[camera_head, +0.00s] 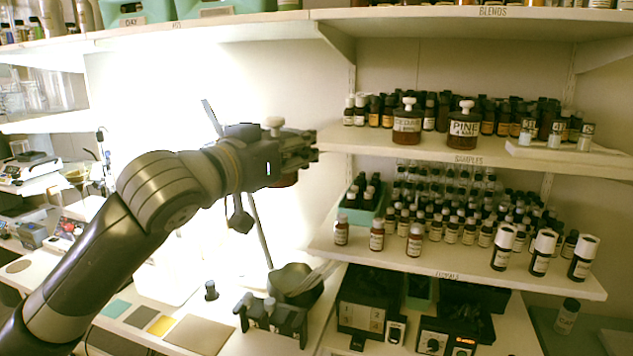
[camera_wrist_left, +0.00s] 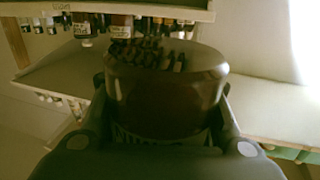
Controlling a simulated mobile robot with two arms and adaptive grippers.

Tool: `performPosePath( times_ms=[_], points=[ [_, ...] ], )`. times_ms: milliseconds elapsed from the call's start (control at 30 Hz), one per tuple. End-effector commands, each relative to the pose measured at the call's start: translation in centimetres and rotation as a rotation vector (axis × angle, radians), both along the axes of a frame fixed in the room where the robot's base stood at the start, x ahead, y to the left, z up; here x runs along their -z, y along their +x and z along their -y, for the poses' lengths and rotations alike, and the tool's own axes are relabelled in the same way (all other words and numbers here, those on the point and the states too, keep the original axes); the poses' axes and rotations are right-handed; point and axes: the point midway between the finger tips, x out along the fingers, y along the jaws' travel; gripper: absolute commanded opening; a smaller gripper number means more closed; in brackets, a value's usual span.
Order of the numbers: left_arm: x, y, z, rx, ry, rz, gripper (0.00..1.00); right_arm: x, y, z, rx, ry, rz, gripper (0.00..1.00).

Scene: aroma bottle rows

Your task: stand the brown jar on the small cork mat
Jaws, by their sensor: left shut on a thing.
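My left gripper (camera_head: 300,150) is shut on a brown jar (camera_head: 284,181), held in the air left of the shelves. The jar's pale stopper shows above the gripper; the fingers hide most of its body. In the left wrist view the dark brown jar (camera_wrist_left: 165,98) fills the space between the fingers of my left gripper (camera_wrist_left: 165,118). A flat tan square mat (camera_head: 198,335) lies on the bench below, and a small round brownish mat (camera_head: 18,266) lies at the far left. I cannot tell which is the small cork mat. My right gripper is not in view.
Teal (camera_head: 115,308) and yellow (camera_head: 160,326) squares lie beside the tan mat. A dark rack (camera_head: 272,318) and bowl stand right of it. CEDAR (camera_head: 407,124) and PINE (camera_head: 463,130) jars stand on the upper shelf. Several small bottles crowd the lower shelf (camera_head: 450,262).

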Motion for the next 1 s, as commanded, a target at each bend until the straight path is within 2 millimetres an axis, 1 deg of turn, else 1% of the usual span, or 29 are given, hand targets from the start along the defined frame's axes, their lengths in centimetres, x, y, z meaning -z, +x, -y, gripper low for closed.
performPosePath(
  times_ms=[33, 167, 267, 300, 400, 467, 500, 667, 700, 867, 1000],
  points=[
    [1.0, 0.3, -0.3, -0.011, -0.001, -0.003, 0.0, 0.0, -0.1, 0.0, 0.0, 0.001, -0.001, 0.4],
    [4.0, 1.0, -1.3, -0.05, 0.0, -0.006, 0.0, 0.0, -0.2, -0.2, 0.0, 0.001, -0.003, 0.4],
    [7.0, 1.4, -2.3, -0.09, 0.001, -0.008, 0.0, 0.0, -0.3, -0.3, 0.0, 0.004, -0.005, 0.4],
    [8.5, 1.6, -2.8, -0.11, 0.001, -0.01, 0.0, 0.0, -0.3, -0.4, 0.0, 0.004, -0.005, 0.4],
    [11.8, 1.5, -4.1, -0.159, 0.0, -0.008, 0.0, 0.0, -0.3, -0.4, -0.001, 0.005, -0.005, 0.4],
    [13.7, 1.3, -4.9, -0.188, 0.001, -0.007, 0.0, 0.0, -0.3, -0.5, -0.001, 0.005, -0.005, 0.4],
    [15.0, 1.1, -5.4, -0.207, 0.001, -0.009, 0.0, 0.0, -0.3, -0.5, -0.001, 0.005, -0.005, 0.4],
    [19.6, -0.2, -7.4, -0.28, 0.001, -0.007, 0.0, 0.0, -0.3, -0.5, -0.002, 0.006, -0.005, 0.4],
    [20.8, -0.6, -7.9, -0.297, 0.002, -0.008, 0.0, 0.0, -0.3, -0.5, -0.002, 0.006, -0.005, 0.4],
    [24.7, -2.7, -9.8, -0.362, 0.001, -0.007, 0.0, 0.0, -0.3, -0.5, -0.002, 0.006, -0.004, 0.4],
    [27.8, -4.9, -11.3, -0.414, -0.001, -0.008, 0.0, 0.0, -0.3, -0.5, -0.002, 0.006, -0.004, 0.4]
  ],
)
